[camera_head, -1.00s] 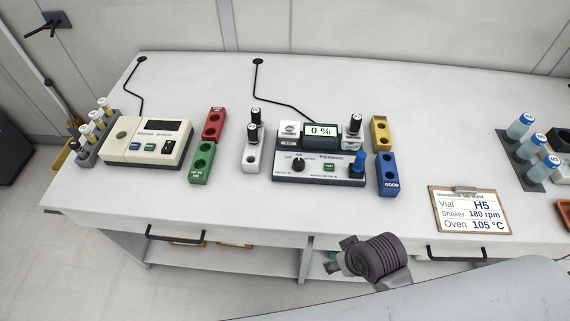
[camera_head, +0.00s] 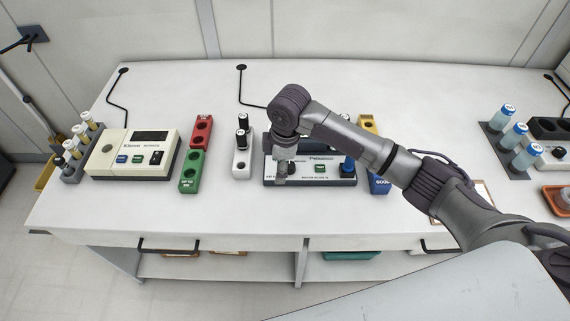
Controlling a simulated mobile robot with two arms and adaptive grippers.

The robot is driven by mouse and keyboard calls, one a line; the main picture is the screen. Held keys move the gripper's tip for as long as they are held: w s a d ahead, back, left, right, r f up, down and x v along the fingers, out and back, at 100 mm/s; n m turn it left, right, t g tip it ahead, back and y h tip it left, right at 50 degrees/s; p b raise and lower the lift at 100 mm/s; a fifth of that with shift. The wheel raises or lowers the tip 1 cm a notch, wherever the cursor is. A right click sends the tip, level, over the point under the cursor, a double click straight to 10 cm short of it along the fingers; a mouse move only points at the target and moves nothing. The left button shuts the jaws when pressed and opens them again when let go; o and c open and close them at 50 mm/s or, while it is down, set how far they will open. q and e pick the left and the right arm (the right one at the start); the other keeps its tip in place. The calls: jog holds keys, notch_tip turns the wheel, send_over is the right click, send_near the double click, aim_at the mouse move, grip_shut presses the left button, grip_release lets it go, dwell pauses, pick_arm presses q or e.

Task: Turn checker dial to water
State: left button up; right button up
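The checker (camera_head: 318,181), a dark-and-grey box with a pale front panel, stands mid-table. Its dial, at the panel's left, is hidden behind my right gripper (camera_head: 281,178). The green button (camera_head: 320,168) and blue knob (camera_head: 347,166) to the right stay visible. The gripper points down at the panel's left part. Its fingers are small and dark, so I cannot tell whether they are open, shut or touching the dial. My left gripper is not in view.
Left of the checker are a white holder (camera_head: 242,164) with black-capped vials, a red block (camera_head: 202,131), a green block (camera_head: 191,172) and a cream meter (camera_head: 132,154). A blue block (camera_head: 379,185) stands close right. The table front (camera_head: 230,208) is clear.

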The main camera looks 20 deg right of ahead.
jog(key=h, duration=0.1)
send_near(289, 165)
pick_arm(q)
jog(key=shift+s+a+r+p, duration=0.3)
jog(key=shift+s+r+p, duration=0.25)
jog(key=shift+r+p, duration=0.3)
pick_arm(e)
jog(key=shift+n, duration=0.4)
jog(key=f, duration=0.9)
jog(key=shift+w+f, duration=0.25)
jog(key=shift+w, duration=0.05)
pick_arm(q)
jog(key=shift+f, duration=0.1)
pick_arm(e)
jog(key=c, duration=1.1)
jog(key=shift+c, duration=0.2)
jog(key=m+p, duration=0.2)
jog(key=m, duration=0.2)
jog(key=shift+a+r, duration=0.1)
jog(key=shift+r, duration=0.05)
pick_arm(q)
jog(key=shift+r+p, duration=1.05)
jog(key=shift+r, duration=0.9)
pick_arm(e)
jog(key=shift+m+h, duration=0.3)
jog(key=shift+m, duration=2.1)
